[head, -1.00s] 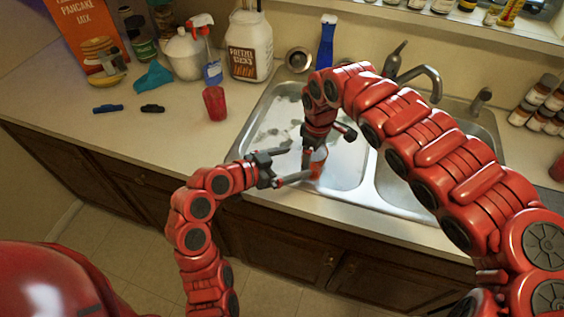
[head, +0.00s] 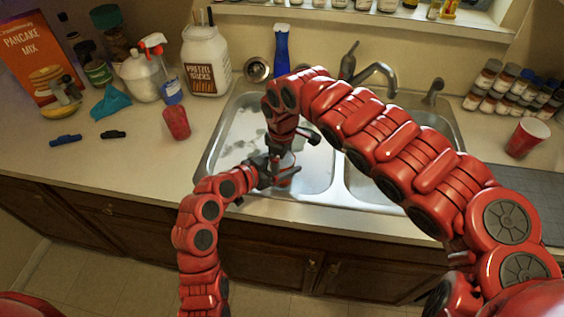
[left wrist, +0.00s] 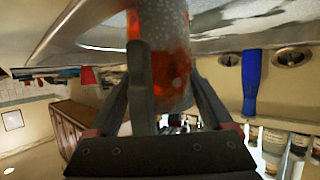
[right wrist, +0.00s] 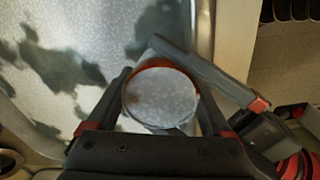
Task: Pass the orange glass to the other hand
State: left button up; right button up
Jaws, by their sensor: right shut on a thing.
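The orange glass (head: 285,160) is held over the left sink basin, mostly hidden by my grippers in the head view. My right gripper (right wrist: 160,97) is shut on it, its fingers on either side of the round rim (right wrist: 160,66). My left gripper (left wrist: 175,75) is at the lower part of the glass, which shows orange and speckled in the left wrist view (left wrist: 165,45). The left fingers are spread around the glass and look open. Whether they touch it is hard to tell.
The steel sink (head: 228,140) lies under both grippers, with a faucet (head: 375,75) behind. A red cup (head: 176,123) stands on the left counter and another red cup (head: 527,138) on the right. A pretzel jar (head: 206,62) and bottles line the back.

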pick_arm(q)
jog(key=c, duration=0.9)
jog(key=shift+c, duration=1)
pick_arm(e)
jog(key=o, duration=1.3)
